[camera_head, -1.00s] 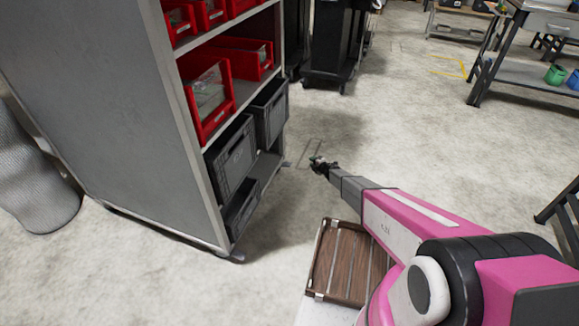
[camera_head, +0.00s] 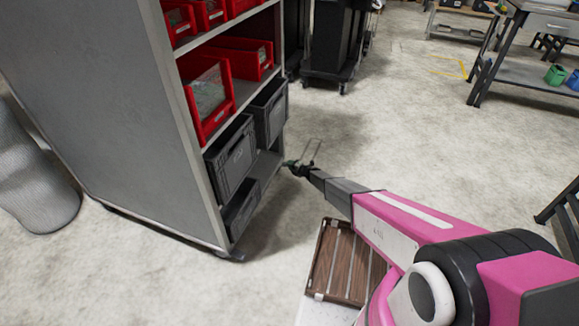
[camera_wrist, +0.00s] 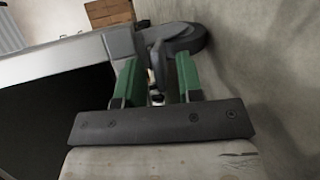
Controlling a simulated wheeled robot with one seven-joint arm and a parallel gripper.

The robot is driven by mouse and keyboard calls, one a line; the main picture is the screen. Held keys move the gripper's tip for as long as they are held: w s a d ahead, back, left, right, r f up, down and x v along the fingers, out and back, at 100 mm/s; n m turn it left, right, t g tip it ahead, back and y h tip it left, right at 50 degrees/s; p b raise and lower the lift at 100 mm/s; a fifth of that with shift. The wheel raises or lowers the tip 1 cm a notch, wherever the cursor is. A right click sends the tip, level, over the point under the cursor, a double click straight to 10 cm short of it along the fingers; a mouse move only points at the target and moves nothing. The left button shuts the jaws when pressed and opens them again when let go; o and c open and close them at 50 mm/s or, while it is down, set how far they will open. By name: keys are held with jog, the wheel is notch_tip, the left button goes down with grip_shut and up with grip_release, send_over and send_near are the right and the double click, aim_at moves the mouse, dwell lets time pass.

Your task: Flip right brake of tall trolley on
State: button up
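The tall trolley (camera_head: 105,110) is a tall grey shelf unit at the left of the head view, with a caster (camera_head: 235,256) at its near bottom corner. My gripper (camera_head: 288,164) is low by the trolley's other bottom corner on the open side. In the wrist view my gripper (camera_wrist: 157,77) has its two green fingers apart. A dark grey caster wheel (camera_wrist: 187,40) is just beyond the fingertips, and part of its fitting reaches between the fingers. I cannot tell whether the fingers touch it or how the brake lever is set.
Red bins (camera_head: 207,98) and grey crates (camera_head: 231,158) fill the trolley's shelves. A dark cart (camera_head: 330,45) stands behind. A workbench (camera_head: 525,70) is at the upper right. A wooden slatted surface (camera_head: 343,263) is below my arm.

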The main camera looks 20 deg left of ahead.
jog(key=shift+x, duration=0.8)
grip_shut()
